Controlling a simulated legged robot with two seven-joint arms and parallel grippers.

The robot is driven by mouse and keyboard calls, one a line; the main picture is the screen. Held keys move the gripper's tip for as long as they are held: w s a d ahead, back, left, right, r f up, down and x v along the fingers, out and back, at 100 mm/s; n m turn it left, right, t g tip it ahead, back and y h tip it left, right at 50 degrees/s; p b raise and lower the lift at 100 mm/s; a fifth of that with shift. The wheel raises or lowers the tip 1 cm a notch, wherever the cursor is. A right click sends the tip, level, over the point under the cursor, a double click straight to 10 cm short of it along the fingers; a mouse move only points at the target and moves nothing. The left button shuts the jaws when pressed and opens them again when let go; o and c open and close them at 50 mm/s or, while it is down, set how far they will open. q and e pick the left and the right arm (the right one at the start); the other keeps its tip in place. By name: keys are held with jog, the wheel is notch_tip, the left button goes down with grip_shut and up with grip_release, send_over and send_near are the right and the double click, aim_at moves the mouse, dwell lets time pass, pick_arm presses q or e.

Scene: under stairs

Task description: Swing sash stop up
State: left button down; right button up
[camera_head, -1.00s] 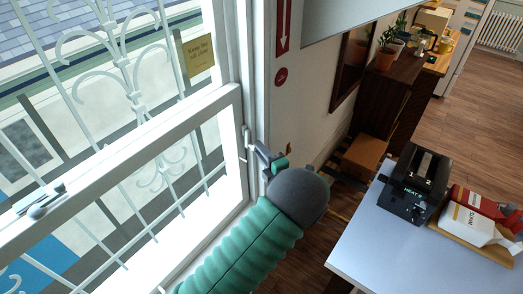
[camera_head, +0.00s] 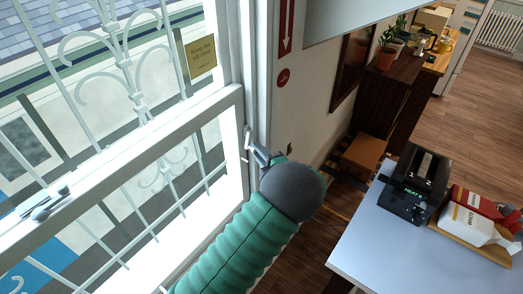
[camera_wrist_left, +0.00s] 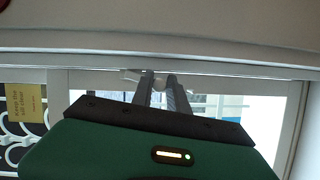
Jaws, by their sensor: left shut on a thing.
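The sash stop (camera_head: 247,137) is a small light lever on the right jamb of the window, just beside the sash's upper right corner. My left gripper (camera_head: 256,152) reaches it from the lower right and is shut on it. In the left wrist view, the two grey fingers (camera_wrist_left: 162,82) are close together with the pale stop (camera_wrist_left: 131,75) between and beside their tips. The fingers hide part of the stop, so its exact tilt is hard to tell. The white window sash (camera_head: 130,150) stands to the left. My right gripper is not in view.
A yellow notice (camera_head: 201,56) hangs on the glass. A sash latch (camera_head: 45,203) sits on the sash rail. A cardboard box (camera_head: 363,152) lies behind my arm.

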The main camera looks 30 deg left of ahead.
pick_arm(q)
jog(key=m+p, duration=0.1)
jog(key=s+r+m+g+h+p, duration=0.1)
jog(key=shift+s+a+r+m+p, duration=0.1)
jog(key=shift+s+a+m+p, duration=0.1)
jog(key=shift+s+m+p, duration=0.15)
jog(key=r+m+g+p, duration=0.1)
jog(key=m+g+p, duration=0.1)
jog(key=m+p, duration=0.1)
jog(key=s+r+m+g+p, duration=0.1)
jog(key=r+m+g+p, duration=0.1)
jog(key=p, duration=0.3)
jog(key=r+m+g+h+p, duration=0.1)
jog(key=m+p, duration=0.3)
jog(key=shift+s+a+r+g, duration=0.1)
jog(key=shift+s+r+g, duration=0.1)
jog(key=shift+s+g, duration=0.2)
jog(key=shift+w+r, duration=0.1)
jog(key=shift+r, duration=0.1)
jog(key=c, duration=1.3)
grip_release()
jog(key=shift+f, duration=0.15)
jog(key=shift+f, duration=0.1)
